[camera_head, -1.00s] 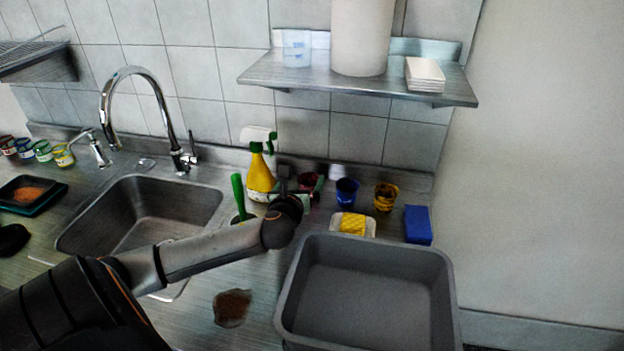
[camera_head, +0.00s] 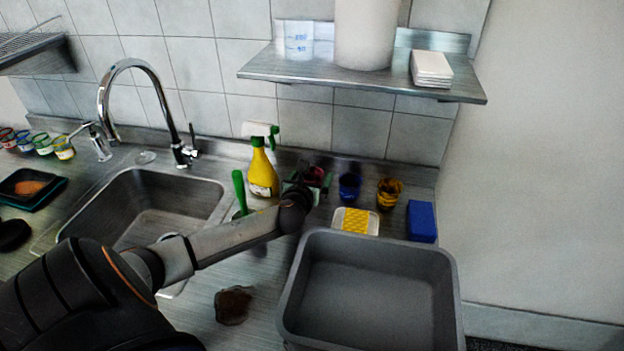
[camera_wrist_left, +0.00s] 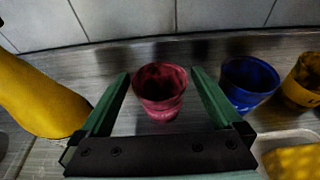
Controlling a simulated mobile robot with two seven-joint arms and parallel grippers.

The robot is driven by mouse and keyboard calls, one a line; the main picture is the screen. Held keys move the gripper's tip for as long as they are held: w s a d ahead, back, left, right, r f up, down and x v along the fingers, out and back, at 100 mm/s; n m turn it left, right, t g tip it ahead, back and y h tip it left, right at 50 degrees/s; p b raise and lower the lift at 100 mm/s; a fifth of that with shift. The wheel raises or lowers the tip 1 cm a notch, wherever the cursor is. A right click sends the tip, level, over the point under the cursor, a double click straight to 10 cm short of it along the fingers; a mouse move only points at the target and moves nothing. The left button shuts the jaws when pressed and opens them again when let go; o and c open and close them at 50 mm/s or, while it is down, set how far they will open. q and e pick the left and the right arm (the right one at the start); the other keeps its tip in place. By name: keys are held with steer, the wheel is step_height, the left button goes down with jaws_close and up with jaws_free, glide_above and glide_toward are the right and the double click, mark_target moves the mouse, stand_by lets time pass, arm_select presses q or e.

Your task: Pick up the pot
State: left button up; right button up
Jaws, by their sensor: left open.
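A dark red pot (camera_wrist_left: 160,92) stands upright on the counter in the left wrist view. It shows between the two green fingers of my left gripper (camera_wrist_left: 161,76), with a gap on each side. My left gripper is open and holds nothing. In the head view the red pot (camera_head: 315,176) is partly hidden behind my left wrist and gripper (camera_head: 306,187). A blue pot (camera_head: 349,187) and a yellow pot (camera_head: 389,193) stand in a row to its right. My right gripper is in neither view.
A yellow spray bottle (camera_head: 262,175) stands close left of my gripper. A white tray with a yellow sponge (camera_head: 356,220), a blue box (camera_head: 422,221) and a large grey bin (camera_head: 450,275) are to the right. A shelf (camera_head: 360,78) hangs above; the sink (camera_head: 140,215) is left.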

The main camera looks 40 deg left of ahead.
arm_select(q)
steer(key=shift+w+a+f, duration=0.1)
steer(key=shift+w, duration=0.1)
steer(key=shift+c, duration=0.2)
steer(key=c, duration=1.2)
